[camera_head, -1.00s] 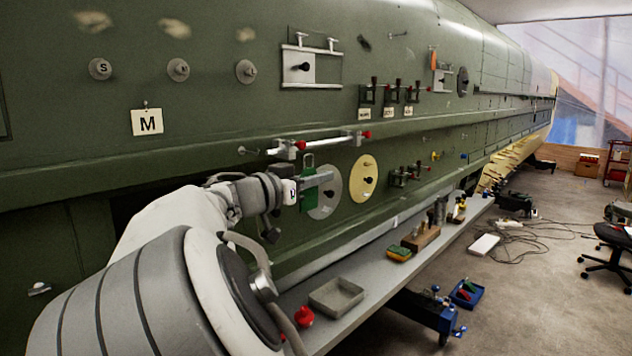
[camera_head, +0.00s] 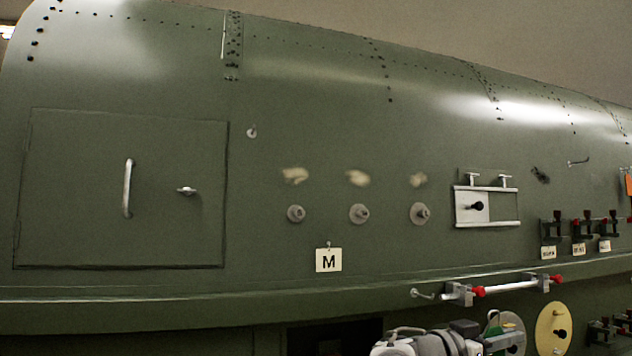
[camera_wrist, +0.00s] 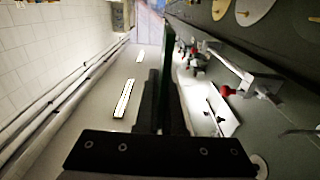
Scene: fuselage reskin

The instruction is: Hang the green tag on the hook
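The green tag (camera_head: 492,328) is at the lower edge of the head view, partly hidden by my gripper (camera_head: 512,342). In the wrist view my gripper (camera_wrist: 165,105) has its fingers close together on a thin dark-green strip, which looks like the tag (camera_wrist: 169,55) seen edge-on. A small hook (camera_head: 422,294) sticks out of the green fuselage to the upper left of my gripper. Another hook (camera_head: 578,162) is high on the right. I cannot tell which one the task means. The tag is apart from both hooks.
A silver rail with red knobs (camera_head: 510,287) runs just above my gripper. A yellow disc (camera_head: 553,328) is to its right. A white M tag (camera_head: 328,260) hangs on a peg at left. Toggle clamps (camera_head: 588,225) stand at right. The skin around the upper hook is mostly clear.

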